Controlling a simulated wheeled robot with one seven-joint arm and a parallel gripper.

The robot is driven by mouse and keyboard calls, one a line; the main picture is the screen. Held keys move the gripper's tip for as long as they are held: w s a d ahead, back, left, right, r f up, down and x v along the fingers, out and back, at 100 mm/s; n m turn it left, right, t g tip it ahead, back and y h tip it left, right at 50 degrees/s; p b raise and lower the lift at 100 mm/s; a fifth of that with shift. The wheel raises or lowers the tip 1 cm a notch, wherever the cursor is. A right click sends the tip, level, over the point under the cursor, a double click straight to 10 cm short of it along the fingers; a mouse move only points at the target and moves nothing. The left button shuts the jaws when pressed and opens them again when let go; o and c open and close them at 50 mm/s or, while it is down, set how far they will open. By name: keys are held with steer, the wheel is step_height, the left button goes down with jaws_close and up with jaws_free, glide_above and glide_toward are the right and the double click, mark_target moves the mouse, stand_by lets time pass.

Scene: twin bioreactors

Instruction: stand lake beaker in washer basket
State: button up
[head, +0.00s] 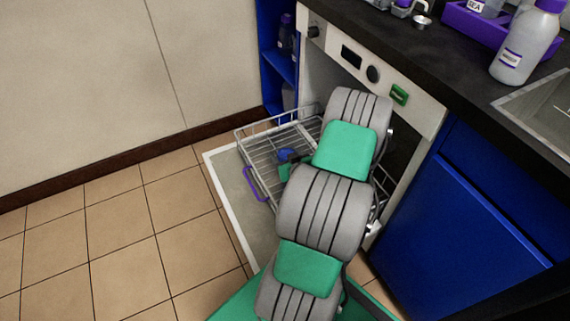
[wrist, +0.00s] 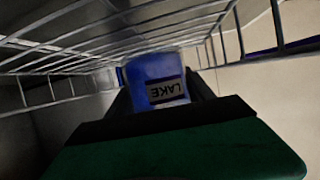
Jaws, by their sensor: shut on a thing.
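The lake beaker (wrist: 160,72) is blue with a label reading LAKE, upside down in the wrist view. My gripper (wrist: 162,95) is shut on it, with a dark finger on each side. In the head view the blue beaker (head: 285,154) shows small beside my gripper (head: 291,162), over the washer basket (head: 262,146). The basket is a wire rack pulled out above the open washer door. Its wires (wrist: 75,45) pass close around the beaker in the wrist view. I cannot tell whether the beaker touches the basket floor. My arm hides the basket's right part.
The open washer door (head: 232,208) lies below the basket, which has a purple handle (head: 255,184). A counter above holds a purple tray (head: 476,30) and a bottle (head: 524,48) beside the sink. Tiled floor at the left is clear.

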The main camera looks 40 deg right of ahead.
steer(key=shift+d+f+b, duration=0.2)
steer(key=shift+f+b, duration=0.8)
steer(key=shift+f, duration=0.8)
steer(key=o, duration=1.4)
steer(key=shift+r+p, duration=0.35)
steer(key=shift+p, duration=0.05)
steer(key=p+v, duration=0.2)
steer(key=v, duration=0.9)
steer(key=shift+f, duration=0.15)
steer(key=shift+s+a, duration=0.25)
steer(key=shift+s, duration=0.15)
